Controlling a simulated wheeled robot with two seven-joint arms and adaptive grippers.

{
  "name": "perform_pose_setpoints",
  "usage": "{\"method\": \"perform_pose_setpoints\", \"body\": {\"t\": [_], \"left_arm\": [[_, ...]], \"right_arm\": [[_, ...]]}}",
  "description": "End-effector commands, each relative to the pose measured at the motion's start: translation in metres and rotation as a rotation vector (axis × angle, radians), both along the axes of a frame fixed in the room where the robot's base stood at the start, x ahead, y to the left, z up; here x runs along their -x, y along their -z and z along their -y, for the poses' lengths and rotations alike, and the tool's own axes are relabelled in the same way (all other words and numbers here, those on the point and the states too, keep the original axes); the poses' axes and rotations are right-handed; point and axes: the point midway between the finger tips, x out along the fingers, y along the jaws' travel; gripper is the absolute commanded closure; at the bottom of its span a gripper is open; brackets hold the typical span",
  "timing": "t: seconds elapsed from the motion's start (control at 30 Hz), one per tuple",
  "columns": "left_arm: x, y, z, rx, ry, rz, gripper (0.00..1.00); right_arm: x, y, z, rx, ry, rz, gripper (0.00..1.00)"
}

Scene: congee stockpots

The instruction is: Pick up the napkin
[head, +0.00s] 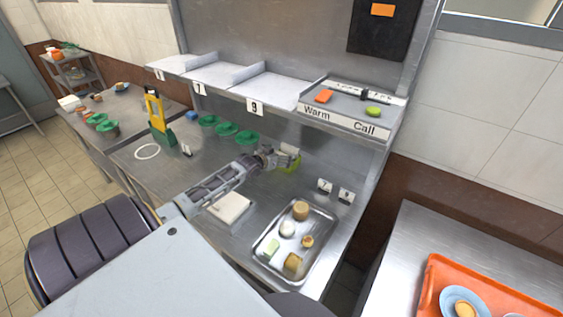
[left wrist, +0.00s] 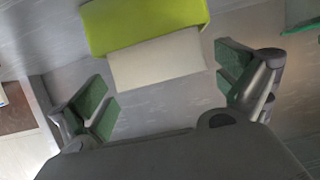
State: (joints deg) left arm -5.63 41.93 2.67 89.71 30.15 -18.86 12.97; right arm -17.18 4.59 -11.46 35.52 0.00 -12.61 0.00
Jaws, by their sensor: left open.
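A cream-white napkin (left wrist: 158,62) sticks out of a lime-green holder (left wrist: 145,22) in the left wrist view. In the head view the napkin (head: 289,149) and the green holder (head: 290,165) stand on the steel counter below the shelf. My left gripper (head: 272,158) is just left of the holder in the head view. In the left wrist view my left gripper (left wrist: 168,92) is open, with its green-padded fingers on either side of the napkin's near edge and apart from it. My right gripper is not in view.
A steel tray (head: 268,247) with several food items is at the counter's front right. A white slab (head: 230,207) lies below my left arm. Green bowls (head: 227,129) stand behind the arm. Small number cards (head: 324,186) stand right of the holder. A shelf (head: 347,122) hangs above.

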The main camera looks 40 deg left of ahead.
Motion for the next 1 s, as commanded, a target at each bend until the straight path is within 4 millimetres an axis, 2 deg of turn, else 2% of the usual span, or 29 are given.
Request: {"method": "perform_pose_setpoints", "body": {"t": [0.23, 0.73, 0.77, 0.93, 1.0], "left_arm": [[-0.0096, 0.0037, -0.0008, -0.001, 0.000, 0.000, 0.00], [-0.0101, 0.0042, -0.0009, -0.001, 0.000, 0.000, 0.00], [-0.0101, 0.0042, -0.0008, -0.001, 0.000, 0.000, 0.01], [-0.0100, 0.0042, -0.0009, -0.001, 0.000, 0.000, 0.23], [-0.0100, 0.0042, -0.0009, -0.001, 0.000, 0.000, 0.25]], "right_arm": [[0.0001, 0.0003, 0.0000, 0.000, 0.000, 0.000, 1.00], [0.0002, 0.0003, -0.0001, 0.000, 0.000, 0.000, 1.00], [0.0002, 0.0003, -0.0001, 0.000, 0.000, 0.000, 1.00], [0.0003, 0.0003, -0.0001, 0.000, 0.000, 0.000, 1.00], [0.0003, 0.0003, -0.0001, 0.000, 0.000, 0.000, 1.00]]}}
